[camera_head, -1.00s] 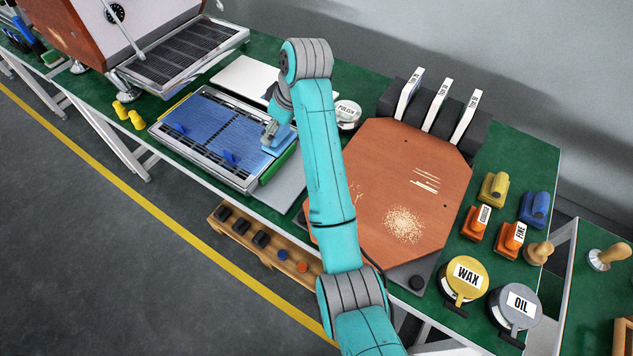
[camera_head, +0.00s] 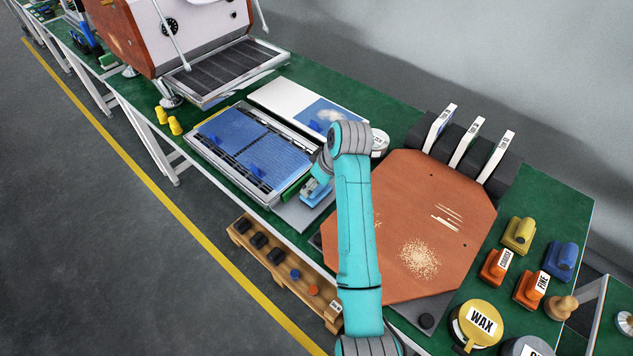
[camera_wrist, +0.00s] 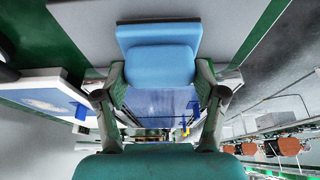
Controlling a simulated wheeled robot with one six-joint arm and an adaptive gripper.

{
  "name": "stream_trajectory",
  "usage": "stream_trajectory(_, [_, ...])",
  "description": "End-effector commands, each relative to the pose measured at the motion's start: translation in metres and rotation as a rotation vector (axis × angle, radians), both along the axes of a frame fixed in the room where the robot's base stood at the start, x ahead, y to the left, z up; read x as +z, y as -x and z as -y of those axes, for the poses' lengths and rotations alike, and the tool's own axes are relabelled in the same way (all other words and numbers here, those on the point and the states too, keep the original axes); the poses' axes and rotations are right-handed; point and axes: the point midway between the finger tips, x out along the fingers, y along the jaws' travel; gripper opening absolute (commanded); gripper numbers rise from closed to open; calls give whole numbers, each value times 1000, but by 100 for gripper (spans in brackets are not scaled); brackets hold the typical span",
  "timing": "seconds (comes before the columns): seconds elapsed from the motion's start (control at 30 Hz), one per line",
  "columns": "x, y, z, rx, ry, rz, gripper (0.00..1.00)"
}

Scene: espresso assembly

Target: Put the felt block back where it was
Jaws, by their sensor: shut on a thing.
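The felt block (camera_wrist: 158,62) is light blue with a darker blue backing and is held between the two fingers of my gripper (camera_wrist: 160,72). In the head view the felt block (camera_head: 318,196) shows partly behind my wrist, over the grey plate (camera_head: 290,215) at the right end of the tray (camera_head: 222,173). My gripper (camera_head: 314,184) points down there. I cannot tell whether the block touches the plate. The tray carries a blue ribbed surface with small dark blue pieces on it.
A white board with a blue patch (camera_head: 325,113) lies behind the tray. A brown board (camera_head: 430,200) fills the table to the right. Yellow pegs (camera_head: 174,125) stand left of the tray. A wooden rack (camera_head: 262,255) hangs at the front edge.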

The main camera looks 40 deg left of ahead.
Motion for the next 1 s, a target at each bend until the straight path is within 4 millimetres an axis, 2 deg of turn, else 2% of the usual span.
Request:
stream_trajectory(0.4, [-6, 0, 0, 1, -1, 0, 38])
stream_trajectory(0.43, [-6, 0, 0, 1, -1, 0, 78])
stream_trajectory(0.5, [-6, 0, 0, 1, -1, 0, 95])
stream_trajectory(0.87, [-4, 0, 0, 1, -1, 1, 95])
stream_trajectory(1.0, [6, 0, 3, 0, -3, 2, 95])
